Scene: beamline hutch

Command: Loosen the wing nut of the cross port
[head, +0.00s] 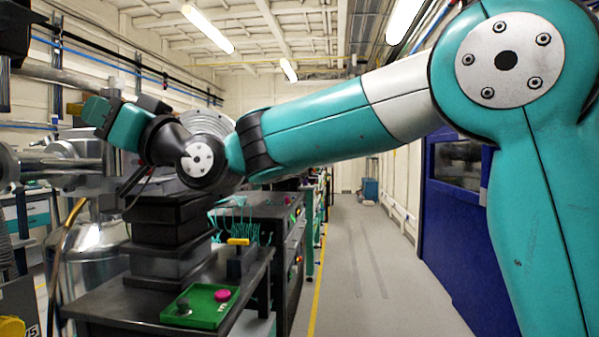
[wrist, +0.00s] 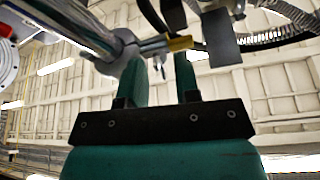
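The metal vacuum cross (head: 70,160) stands at the left in the head view, partly behind my wrist. In the wrist view a metal port body (wrist: 122,45) comes in from the upper left. A thin rod runs right from it to a brass-coloured piece (wrist: 180,43), which may be the wing nut; its shape is too small to be sure. My gripper (wrist: 160,62) has its two teal fingers apart, with nothing seen clamped between them. The fingertips appear just below the rod and brass piece; contact cannot be told. In the head view my gripper (head: 96,110) points left beside the cross.
A dark bench (head: 115,305) below my wrist carries a green tray (head: 200,306) with knobs and a yellow-handled block (head: 239,255). Dark plates and a ribbed hose (wrist: 275,47) hang close right of the fingers. The aisle (head: 375,270) on the right is clear, beside a blue cabinet (head: 455,230).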

